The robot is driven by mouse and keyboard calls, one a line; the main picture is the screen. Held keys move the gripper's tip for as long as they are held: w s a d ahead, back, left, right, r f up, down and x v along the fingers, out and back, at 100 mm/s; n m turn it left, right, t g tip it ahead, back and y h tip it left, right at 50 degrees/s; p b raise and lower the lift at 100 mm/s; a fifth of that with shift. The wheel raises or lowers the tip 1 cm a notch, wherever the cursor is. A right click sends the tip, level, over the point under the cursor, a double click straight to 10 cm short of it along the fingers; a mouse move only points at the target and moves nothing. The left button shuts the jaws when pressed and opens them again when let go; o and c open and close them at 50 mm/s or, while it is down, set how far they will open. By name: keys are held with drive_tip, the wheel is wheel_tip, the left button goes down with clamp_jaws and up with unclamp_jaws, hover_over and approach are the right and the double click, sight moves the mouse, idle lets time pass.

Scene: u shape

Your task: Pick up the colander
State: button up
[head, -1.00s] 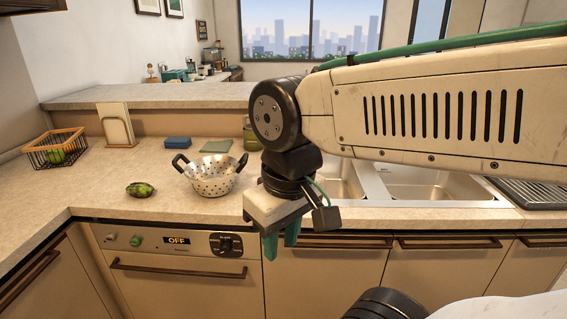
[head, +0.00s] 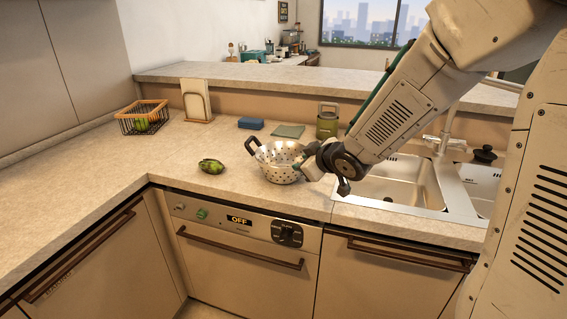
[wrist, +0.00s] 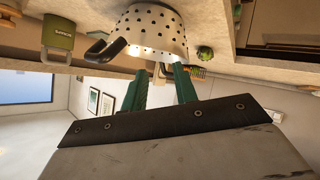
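The colander (head: 276,164) is a pale metal bowl with holes and dark handles, upright on the counter. Its left handle shows in the head view; its right side is hidden behind my wrist. In the wrist view, the picture is upside down and the colander (wrist: 152,32) fills the top middle, with one black handle at its left. My gripper (wrist: 161,72) has two green fingers, apart, pointing at the colander's side. The fingertips are at or very near it; I cannot tell whether they touch. In the head view my gripper is mostly hidden by my wrist.
A green fruit or vegetable (head: 211,166) lies left of the colander. Behind are a blue block (head: 250,123), a green mat (head: 288,131) and a green canister (head: 327,120). A wire basket (head: 143,117) stands far left. The sink (head: 400,183) is right. The left counter is clear.

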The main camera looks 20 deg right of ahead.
sight(269, 166)
drive_tip(key=a+f+y, duration=0.1)
drive_tip(key=w+a+f+n+y, duration=0.1)
drive_tip(key=w+a+n+y, duration=0.1)
drive_tip(key=a, duration=0.1)
drive_tip(key=shift+w+f+y, duration=0.25)
drive_tip(key=shift+f+y, duration=0.15)
drive_tip(key=x, duration=0.7)
drive_tip(key=shift+w+a+r, duration=0.25)
drive_tip(key=shift+w+r, duration=0.05)
clamp_jaws()
